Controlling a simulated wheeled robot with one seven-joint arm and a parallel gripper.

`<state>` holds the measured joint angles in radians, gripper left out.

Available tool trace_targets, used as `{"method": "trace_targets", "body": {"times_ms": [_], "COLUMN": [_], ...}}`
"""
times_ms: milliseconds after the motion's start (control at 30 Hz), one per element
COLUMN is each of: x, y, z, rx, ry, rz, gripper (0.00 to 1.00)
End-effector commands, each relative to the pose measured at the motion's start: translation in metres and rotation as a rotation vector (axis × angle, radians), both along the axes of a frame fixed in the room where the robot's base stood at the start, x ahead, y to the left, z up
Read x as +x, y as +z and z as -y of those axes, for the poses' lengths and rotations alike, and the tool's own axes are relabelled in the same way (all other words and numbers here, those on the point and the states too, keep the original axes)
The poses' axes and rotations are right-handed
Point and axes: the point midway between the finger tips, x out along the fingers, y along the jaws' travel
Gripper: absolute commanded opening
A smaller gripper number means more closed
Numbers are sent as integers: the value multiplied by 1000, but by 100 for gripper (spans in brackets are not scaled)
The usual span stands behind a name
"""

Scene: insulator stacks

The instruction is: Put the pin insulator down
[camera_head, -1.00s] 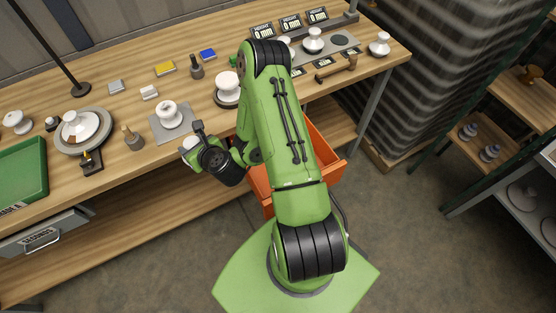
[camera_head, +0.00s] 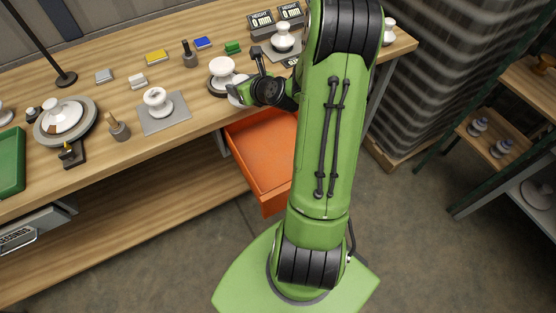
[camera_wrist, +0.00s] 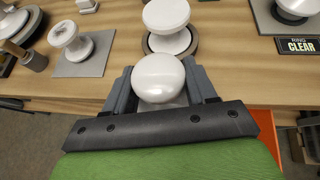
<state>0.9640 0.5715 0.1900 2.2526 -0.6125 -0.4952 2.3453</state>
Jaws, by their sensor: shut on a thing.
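My gripper (camera_wrist: 160,88) is shut on a white, round-headed pin insulator (camera_wrist: 158,72), seen from above in the wrist view. In the head view my gripper (camera_head: 244,93) is at the bench's front edge, and only a white bit of the held insulator (camera_head: 234,98) shows. Its lower part is hidden by the gripper. Just beyond it another white insulator (camera_head: 221,69) stands on a round dark-rimmed base, also in the wrist view (camera_wrist: 168,14). A third white insulator (camera_head: 157,99) stands on a grey square mat (camera_head: 178,116) to the left.
An open orange drawer (camera_head: 262,160) juts out below the bench (camera_head: 200,108). A brown-topped peg (camera_head: 118,128) and a large round disc stack (camera_head: 64,120) stand at left. Bare wood separates mat and round base.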

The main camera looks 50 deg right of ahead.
Motion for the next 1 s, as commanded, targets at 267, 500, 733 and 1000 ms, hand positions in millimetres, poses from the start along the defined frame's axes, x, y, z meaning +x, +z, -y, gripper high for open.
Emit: {"method": "trace_targets", "body": {"times_ms": [267, 500, 733, 1000], "x": [-50, -54, -53, -53], "y": [28, -20, -89, -168], "z": [64, 66, 66, 66], "rx": [-1, 11, 10, 9], "ry": [-96, -102, -102, -103], "rz": [4, -1, 1, 1], "gripper": [0, 0, 0, 0]}}
